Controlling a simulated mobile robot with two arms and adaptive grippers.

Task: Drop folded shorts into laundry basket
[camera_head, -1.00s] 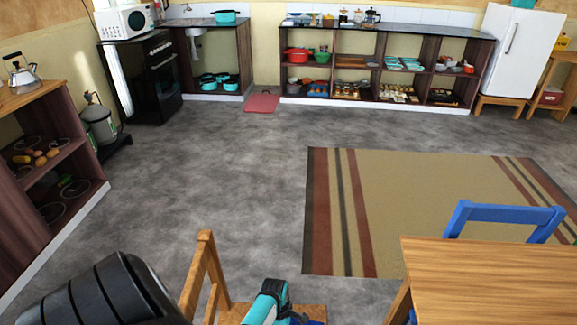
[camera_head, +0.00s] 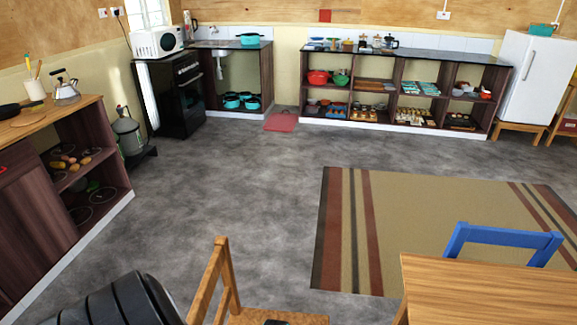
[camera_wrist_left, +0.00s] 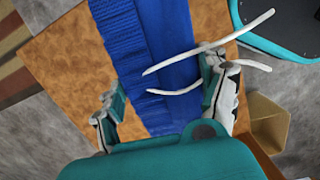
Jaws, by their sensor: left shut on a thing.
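The blue folded shorts (camera_wrist_left: 168,60) with white drawstrings show in the left wrist view, over a wooden surface. My left gripper (camera_wrist_left: 165,100) has its teal and grey fingers on either side of the shorts and is shut on them. The drawstrings (camera_wrist_left: 205,55) hang loose to the right, across one finger. In the head view the shorts are out of sight, and only a small dark bit shows at the bottom edge over the chair seat. My right gripper is not in view.
A wooden chair (camera_head: 215,277) stands at the bottom of the head view, left of a wooden table (camera_head: 480,290) with a blue chair (camera_head: 503,241). A striped rug (camera_head: 440,230) lies at right. Grey floor (camera_head: 230,190) is open in the middle. Shelves line the back wall.

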